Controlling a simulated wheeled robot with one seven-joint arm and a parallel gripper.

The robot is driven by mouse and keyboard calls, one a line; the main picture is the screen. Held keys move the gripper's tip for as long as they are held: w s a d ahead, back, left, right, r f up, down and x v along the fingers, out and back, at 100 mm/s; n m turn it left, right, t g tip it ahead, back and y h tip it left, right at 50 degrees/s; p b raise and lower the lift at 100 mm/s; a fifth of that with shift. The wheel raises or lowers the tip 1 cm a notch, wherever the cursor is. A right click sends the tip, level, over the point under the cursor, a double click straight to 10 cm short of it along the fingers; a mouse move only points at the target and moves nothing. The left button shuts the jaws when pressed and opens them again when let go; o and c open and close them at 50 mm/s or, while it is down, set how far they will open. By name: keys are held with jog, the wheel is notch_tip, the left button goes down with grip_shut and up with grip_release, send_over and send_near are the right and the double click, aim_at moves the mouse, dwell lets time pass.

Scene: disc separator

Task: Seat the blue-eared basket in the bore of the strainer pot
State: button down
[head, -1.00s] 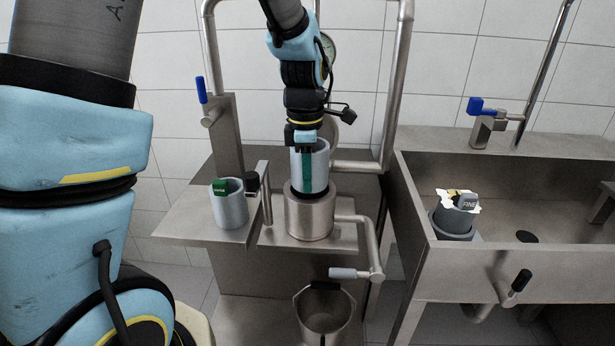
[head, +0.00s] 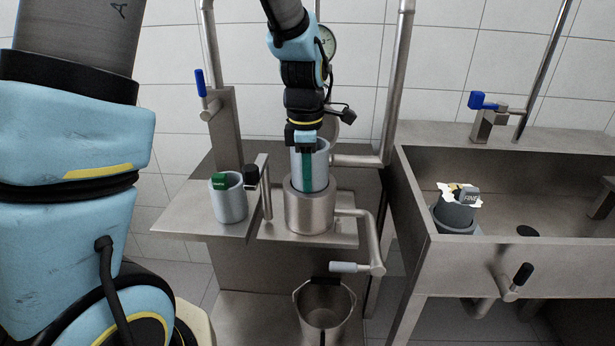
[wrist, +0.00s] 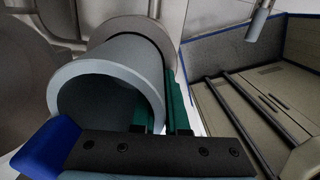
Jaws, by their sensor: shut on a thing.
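The basket (head: 322,165) is a pale grey-blue open cylinder, upright over the strainer pot (head: 308,212). Its lower end is at the pot's mouth; I cannot tell how far it is inside the bore. My gripper (head: 308,168) points down and is shut on the basket's wall, with a teal finger along its outside. In the wrist view the basket (wrist: 85,75) shows its open top, and the pot's rim (wrist: 150,28) shows behind it. A blue block (wrist: 45,148) is at lower left there; I cannot tell if it is the ear.
A grey basket with a green ear (head: 229,200) stands on the left shelf (head: 185,222), beside an upright post with a black knob (head: 251,175). A dark basket labelled FINE (head: 456,216) is in the sink (head: 560,270).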

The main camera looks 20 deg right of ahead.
jog(key=shift+r, duration=0.2)
jog(key=shift+r+p, duration=0.35)
jog(key=shift+p, duration=0.2)
jog(key=shift+p, duration=0.7)
dwell(1.2)
jog(key=shift+f+b, duration=0.4)
jog(key=shift+f, duration=0.3)
jog(key=c, duration=0.9)
grip_release()
jog(key=shift+o, duration=0.2)
jog(key=shift+r, duration=0.1)
notch_tip(320, 180, up, 11)
jog(key=shift+w+a+f+b, duration=0.1)
jog(key=shift+f+b, duration=0.05)
jog(key=shift+b, duration=0.45)
